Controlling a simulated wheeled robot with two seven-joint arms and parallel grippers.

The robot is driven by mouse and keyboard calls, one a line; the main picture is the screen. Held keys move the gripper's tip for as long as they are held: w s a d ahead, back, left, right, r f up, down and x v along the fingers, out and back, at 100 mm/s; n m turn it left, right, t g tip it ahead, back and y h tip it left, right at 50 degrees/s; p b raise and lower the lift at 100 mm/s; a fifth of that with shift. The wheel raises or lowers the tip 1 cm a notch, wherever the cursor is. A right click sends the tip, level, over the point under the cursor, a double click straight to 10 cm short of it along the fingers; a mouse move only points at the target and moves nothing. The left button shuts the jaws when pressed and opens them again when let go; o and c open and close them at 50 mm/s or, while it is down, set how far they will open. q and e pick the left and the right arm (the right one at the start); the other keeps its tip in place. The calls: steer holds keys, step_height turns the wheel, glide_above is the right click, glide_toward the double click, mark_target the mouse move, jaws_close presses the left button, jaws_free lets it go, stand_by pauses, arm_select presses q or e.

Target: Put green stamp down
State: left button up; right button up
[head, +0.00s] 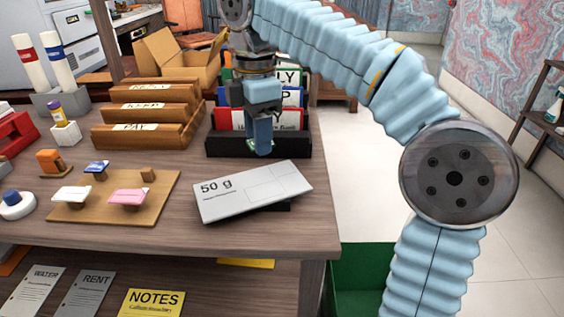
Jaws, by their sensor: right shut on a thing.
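My right gripper (262,142) comes down from the top, pointing at the desk. It is in front of the binders and over the black holder (222,145). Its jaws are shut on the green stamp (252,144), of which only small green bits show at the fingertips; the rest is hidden. I cannot tell whether the stamp touches anything below it. A wooden board (160,208) at the left carries a pink stamp (128,197), a whitish one (72,194) and a blue one (97,167). My left gripper is not in view.
A grey-white envelope marked 50 g (253,191) lies near the front edge on something dark. Labelled wooden trays (148,115) stand left of the binders (227,117). An orange-topped item (53,160) is beside the board. My right arm crosses the right side.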

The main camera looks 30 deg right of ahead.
glide_above(281, 171)
steer(key=a, duration=0.1)
step_height(281, 171, down, 5)
steer(key=shift+s+a+f+b, duration=0.1)
steer(key=shift+s+f+b, duration=0.05)
steer(key=shift+b, duration=0.25)
steer(key=f, duration=0.1)
steer(key=d+f, duration=0.1)
steer(key=f, duration=0.2)
steer(key=shift+w+d+b, duration=0.2)
steer(key=shift+w+b, duration=0.15)
steer(key=shift+f, duration=0.4)
steer(key=shift+f, duration=0.1)
steer(key=shift+s+a+f+b, duration=0.2)
steer(key=shift+f+b, duration=0.15)
steer(key=shift+f, duration=0.3)
steer(key=o, duration=0.9)
steer(key=shift+d+f, duration=0.1)
steer(key=shift+o, duration=0.2)
step_height(281, 171, up, 14)
steer(key=p, duration=0.3)
steer(key=shift+w+f, duration=0.15)
